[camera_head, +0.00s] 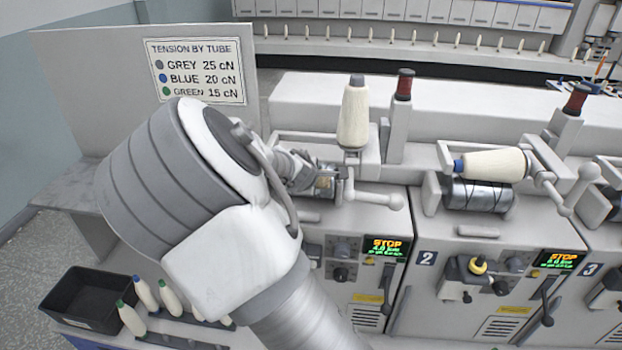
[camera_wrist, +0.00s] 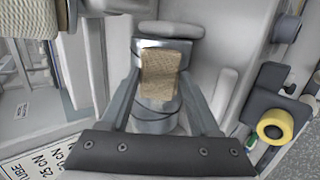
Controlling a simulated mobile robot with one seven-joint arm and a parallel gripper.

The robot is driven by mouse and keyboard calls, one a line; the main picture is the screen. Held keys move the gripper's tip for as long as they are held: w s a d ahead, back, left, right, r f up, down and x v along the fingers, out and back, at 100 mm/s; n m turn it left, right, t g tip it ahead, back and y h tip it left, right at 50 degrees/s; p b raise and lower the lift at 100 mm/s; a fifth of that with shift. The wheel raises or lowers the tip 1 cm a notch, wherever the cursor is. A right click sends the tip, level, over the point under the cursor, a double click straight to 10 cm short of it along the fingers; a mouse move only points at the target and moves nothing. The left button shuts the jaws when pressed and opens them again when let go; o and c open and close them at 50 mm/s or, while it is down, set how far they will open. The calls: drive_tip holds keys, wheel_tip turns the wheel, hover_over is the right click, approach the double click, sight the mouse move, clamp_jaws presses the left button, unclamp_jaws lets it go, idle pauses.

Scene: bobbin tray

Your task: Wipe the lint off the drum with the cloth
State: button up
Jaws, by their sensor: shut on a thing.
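My gripper (camera_wrist: 159,76) is shut on a folded tan cloth (camera_wrist: 160,73), which sits between its two fingertips in the wrist view. Shiny grey metal of the drum (camera_wrist: 152,122) shows behind and around the cloth. In the head view my gripper (camera_head: 310,180) reaches into the left winding station, where a small patch of the cloth (camera_head: 324,183) shows. My arm hides most of that drum. I cannot make out lint on it, nor tell whether the cloth touches it.
A cream yarn cone (camera_head: 354,114) stands upright just above the left station, close to my gripper. A handle lever (camera_head: 375,199) juts out at its right. Station 2 has its own drum (camera_head: 478,195) and cone (camera_head: 494,164). A black bin (camera_head: 88,299) stands lower left.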

drive_tip(key=shift+w+a, duration=0.75)
drive_tip(key=shift+a, duration=2.9)
drive_tip(key=shift+s+d+b, duration=0.25)
drive_tip(key=shift+d+b, duration=0.05)
drive_tip(key=shift+d, duration=0.9)
drive_tip(key=shift+s+d+b, duration=0.25)
drive_tip(key=shift+d, duration=0.95)
drive_tip(key=shift+s+d+b, duration=0.25)
drive_tip(key=shift+d+b, duration=0.05)
drive_tip(key=shift+d, duration=0.9)
drive_tip(key=w+a, duration=0.1)
drive_tip(key=a, duration=0.6)
drive_tip(key=shift+w, duration=0.25)
drive_tip(key=p+v, duration=0.2)
drive_tip(key=v, duration=0.5)
drive_tip(key=shift+d, duration=0.4)
